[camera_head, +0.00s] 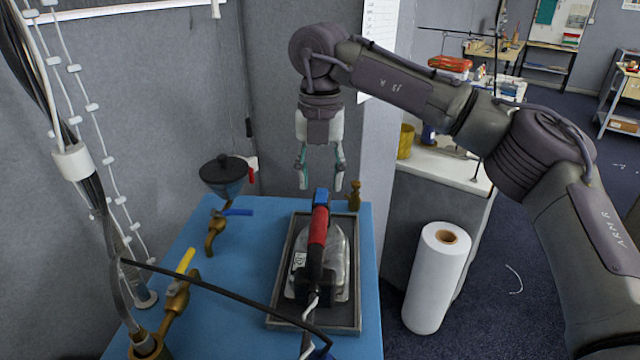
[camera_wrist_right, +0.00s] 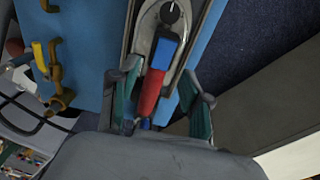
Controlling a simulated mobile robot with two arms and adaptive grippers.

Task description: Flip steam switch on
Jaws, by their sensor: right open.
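A steam iron with a red and black handle (camera_head: 318,228) rests in a dark metal tray (camera_head: 283,258) on a blue table. A blue piece (camera_head: 321,197) sits at the far end of the handle; I cannot tell whether it is the steam switch or how it is set. My right gripper (camera_head: 321,186) points down, open and empty, just above and behind that end. In the right wrist view the red grip (camera_wrist_right: 151,92) and blue piece (camera_wrist_right: 166,50) appear between the open fingers (camera_wrist_right: 160,88), with no clear contact. My left gripper is not in view.
Brass valves with a blue lever (camera_head: 237,211) and a yellow lever (camera_head: 186,261) stand on the left. A black funnel (camera_head: 224,175) stands behind them. A small brass fitting (camera_head: 354,196) is right of the gripper. A white roll (camera_head: 436,280) stands on the floor.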

